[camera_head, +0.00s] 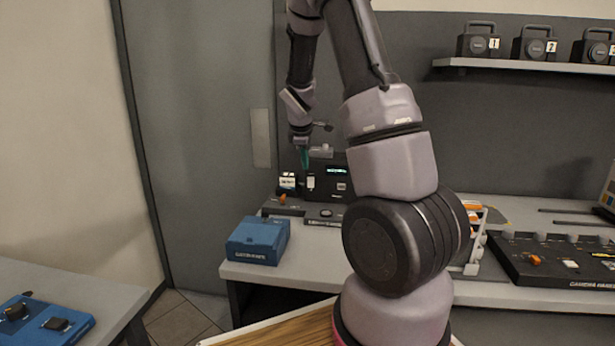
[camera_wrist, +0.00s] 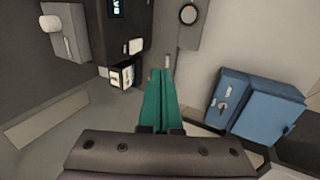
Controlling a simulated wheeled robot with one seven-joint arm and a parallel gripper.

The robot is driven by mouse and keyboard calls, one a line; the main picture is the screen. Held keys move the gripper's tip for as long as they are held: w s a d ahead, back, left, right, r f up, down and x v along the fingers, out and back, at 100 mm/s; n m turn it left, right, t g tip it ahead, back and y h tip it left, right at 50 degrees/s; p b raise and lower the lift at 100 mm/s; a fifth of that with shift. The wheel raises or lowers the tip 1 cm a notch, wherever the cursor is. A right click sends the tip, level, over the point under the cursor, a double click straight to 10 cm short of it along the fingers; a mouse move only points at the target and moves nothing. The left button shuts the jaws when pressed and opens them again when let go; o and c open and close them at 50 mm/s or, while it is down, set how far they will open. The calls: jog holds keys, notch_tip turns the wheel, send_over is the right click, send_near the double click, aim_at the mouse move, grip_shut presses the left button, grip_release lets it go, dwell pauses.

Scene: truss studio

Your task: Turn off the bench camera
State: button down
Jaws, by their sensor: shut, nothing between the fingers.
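A dark unit (camera_head: 342,186) with a lit green display (camera_head: 337,171) stands on the bench at the back; I cannot tell for sure that it is the bench camera. The display shows at the top of the wrist view (camera_wrist: 117,6). A white switch-like piece (camera_head: 310,182) is on the unit's left side and also shows in the wrist view (camera_wrist: 135,46). My gripper (camera_head: 305,167) points down just above and beside this piece. Its green fingers (camera_wrist: 162,74) are together and empty. Whether the fingertips touch anything is unclear.
A blue box (camera_head: 258,241) sits at the bench's left front corner and shows in the wrist view (camera_wrist: 268,110). A camera panel (camera_head: 560,262) lies right. Several black cameras (camera_head: 479,42) stand on a shelf.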

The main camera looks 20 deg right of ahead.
aim_at(311, 180)
jog(key=w+d+f, duration=0.4)
jog(key=w+f, duration=0.2)
jog(key=f, duration=0.2)
jog(key=shift+w+d+f, duration=0.3)
jog(key=shift+w+d, duration=0.05)
jog(key=shift+w+d+r, duration=0.1)
jog(key=shift+w+d, duration=0.1)
jog(key=shift+w, duration=0.1)
jog(key=shift+r, duration=0.15)
jog(key=shift+r, duration=0.65)
